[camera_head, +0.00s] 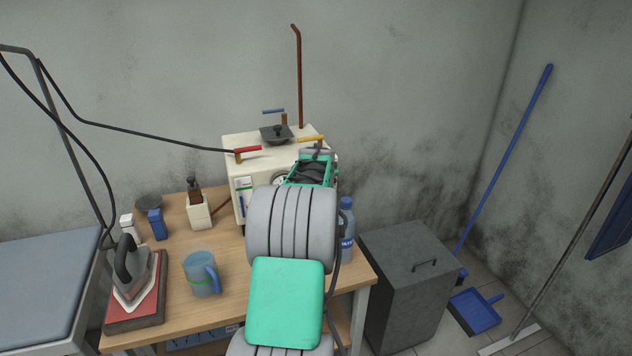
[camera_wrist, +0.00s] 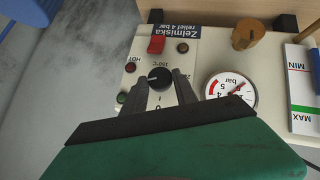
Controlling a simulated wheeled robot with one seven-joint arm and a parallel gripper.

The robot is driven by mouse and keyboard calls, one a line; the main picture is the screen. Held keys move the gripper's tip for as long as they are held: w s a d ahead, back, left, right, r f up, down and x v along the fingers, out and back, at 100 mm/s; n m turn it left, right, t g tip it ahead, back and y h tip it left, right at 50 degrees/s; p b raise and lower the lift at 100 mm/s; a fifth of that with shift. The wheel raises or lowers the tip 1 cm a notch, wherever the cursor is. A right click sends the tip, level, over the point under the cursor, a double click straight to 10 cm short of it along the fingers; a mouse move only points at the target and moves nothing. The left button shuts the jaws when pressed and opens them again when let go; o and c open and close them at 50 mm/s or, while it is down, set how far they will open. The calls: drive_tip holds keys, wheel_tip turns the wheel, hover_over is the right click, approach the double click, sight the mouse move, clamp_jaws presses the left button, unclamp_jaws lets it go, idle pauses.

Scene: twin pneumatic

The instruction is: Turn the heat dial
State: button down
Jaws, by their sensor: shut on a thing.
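The heat dial (camera_wrist: 160,78) is a round black knob on the cream front panel of the boiler, with "150°C" and "0" marked around it in the wrist view. My gripper (camera_wrist: 160,88) has its two dark fingers on either side of the dial, shut on it. In the head view, the boiler (camera_head: 238,145) stands at the back of the wooden table, and my arm reaches to its right part. The dial and my fingertips are hidden there behind my arm.
On the panel are a red switch (camera_wrist: 156,45), a pressure gauge (camera_wrist: 231,92) and a level strip (camera_wrist: 301,88). The table holds an iron (camera_head: 130,270), a blue mug (camera_head: 202,274), a bottle (camera_head: 198,209) and a water bottle (camera_head: 347,228). A dark cabinet (camera_head: 405,290) stands right.

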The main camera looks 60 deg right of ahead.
drive_tip(key=shift+s+d+m+t+y, duration=0.1)
drive_tip(key=shift+s+m+t+y, duration=0.05)
drive_tip(key=shift+m+t+y, duration=0.3)
idle(0.4)
drive_tip(key=c, duration=1)
unclamp_jaws()
drive_tip(key=shift+r, duration=0.1)
drive_tip(key=b+v, duration=0.1)
drive_tip(key=v, duration=0.6)
drive_tip(key=shift+s+r, duration=0.2)
drive_tip(key=shift+r, duration=0.05)
